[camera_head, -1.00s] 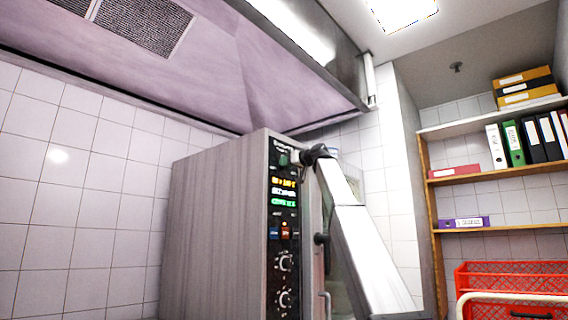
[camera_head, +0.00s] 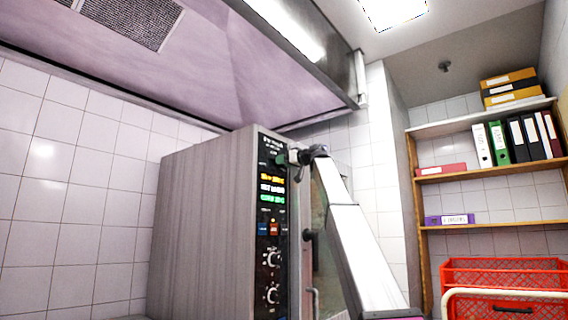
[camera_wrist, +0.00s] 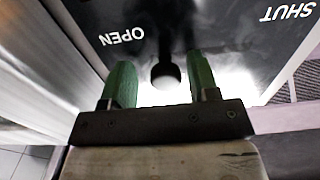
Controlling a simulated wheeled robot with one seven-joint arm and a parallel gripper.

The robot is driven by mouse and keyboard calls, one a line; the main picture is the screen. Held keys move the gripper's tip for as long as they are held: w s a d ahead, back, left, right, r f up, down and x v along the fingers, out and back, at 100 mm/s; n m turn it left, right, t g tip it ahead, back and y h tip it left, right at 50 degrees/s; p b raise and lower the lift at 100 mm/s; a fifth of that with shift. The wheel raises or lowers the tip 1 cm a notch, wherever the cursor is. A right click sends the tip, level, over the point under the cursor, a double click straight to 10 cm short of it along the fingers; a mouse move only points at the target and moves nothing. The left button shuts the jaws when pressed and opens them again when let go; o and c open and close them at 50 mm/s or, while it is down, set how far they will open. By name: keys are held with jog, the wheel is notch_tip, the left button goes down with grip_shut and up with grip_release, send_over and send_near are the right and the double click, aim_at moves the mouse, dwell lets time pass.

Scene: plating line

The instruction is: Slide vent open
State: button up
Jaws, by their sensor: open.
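The vent's round dark knob (camera_wrist: 166,76) shows in the wrist view against a dark panel with a bright glare. The word OPEN (camera_wrist: 123,37) is left of the knob and the word SHUT (camera_wrist: 287,11) is farther off at the upper right; both read upside down. My gripper (camera_wrist: 163,80) is open, with one green finger on each side of the knob and visible gaps between. Whether the fingertips reach past the knob's face is unclear. In the head view my gripper (camera_head: 292,157) is at the upper front of the grey oven (camera_head: 205,225); the knob cannot be made out there.
The oven's control panel (camera_head: 271,220) has lit displays and dials below my gripper. A metal hood (camera_head: 200,60) hangs above. At the right stand a wooden shelf (camera_head: 490,172) with binders and a red crate (camera_head: 505,275). A tiled wall (camera_head: 70,190) is at the left.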

jog(key=v, duration=1)
jog(key=shift+s+d, duration=0.2)
